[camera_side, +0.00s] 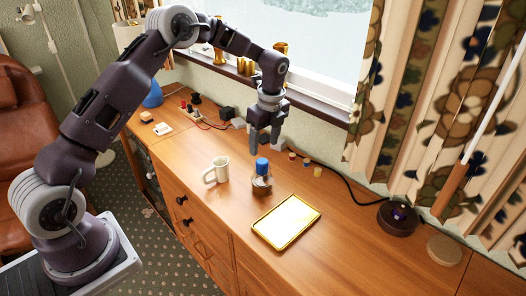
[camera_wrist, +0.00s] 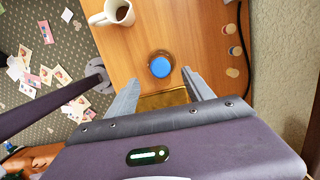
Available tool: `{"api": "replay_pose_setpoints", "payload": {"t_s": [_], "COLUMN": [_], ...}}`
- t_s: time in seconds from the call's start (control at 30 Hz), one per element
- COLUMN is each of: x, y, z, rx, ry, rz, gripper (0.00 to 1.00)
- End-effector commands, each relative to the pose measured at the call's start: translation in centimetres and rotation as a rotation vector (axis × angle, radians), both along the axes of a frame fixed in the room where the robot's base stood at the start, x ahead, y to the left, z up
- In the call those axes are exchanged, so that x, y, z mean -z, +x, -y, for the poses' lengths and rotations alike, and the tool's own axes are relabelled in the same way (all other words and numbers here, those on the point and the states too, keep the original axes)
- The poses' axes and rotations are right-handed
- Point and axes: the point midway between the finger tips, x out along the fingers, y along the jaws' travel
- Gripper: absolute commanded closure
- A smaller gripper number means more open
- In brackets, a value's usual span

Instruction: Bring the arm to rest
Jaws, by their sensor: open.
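My gripper (camera_side: 264,142) is open and empty. It hangs pointing down above the wooden cabinet top (camera_side: 335,185). A metal-looking round holder (camera_side: 262,187) with a blue piece (camera_side: 262,165) on it stands below and apart from the fingertips. In the wrist view the blue piece (camera_wrist: 161,67) shows just beyond the gap between the two fingers (camera_wrist: 165,90). The gold-rimmed tray (camera_side: 256,232) lies in front of the holder, and its bright surface looks empty. In the wrist view the gripper body hides most of the tray (camera_wrist: 165,98).
A white mug (camera_side: 217,170) stands left of the holder. Several small stoppers (camera_side: 306,163) sit behind it near the wall. A black cable leads to a dark round device (camera_side: 398,217), with a pale disc (camera_side: 444,250) farther right. Brass cups (camera_side: 245,66) stand on the windowsill. The right-hand cabinet top is fairly clear.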

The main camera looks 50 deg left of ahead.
Motion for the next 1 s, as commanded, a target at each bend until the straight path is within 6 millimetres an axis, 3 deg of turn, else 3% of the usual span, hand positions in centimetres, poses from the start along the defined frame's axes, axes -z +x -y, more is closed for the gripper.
{"api": "replay_pose_setpoints", "payload": {"t_s": [0.37, 0.43, 0.5, 0.6, 0.73, 0.87, 0.9, 1.0], "x": [-0.4, -2.3, -6.2, -13.2, -19.6, -22.5, -22.7, -22.1], "y": [-0.1, -0.5, -2.0, -6.4, -14.2, -23.0, -25.5, -30.6], "z": [0.1, 0.5, 1.5, 3.4, 5.7, 7.5, 8.0, 8.9], "rx": [-0.005, -0.044, -0.142, -0.367, -0.691, -1.023, -1.119, -1.326], "ry": [0.0, 0.002, 0.001, -0.021, -0.096, -0.224, -0.271, -0.383], "rz": [0.003, 0.027, 0.081, 0.19, 0.326, 0.437, 0.46, 0.493], "gripper": [0.39, 0.39, 0.39, 0.39, 0.39, 0.39, 0.39, 0.39]}}
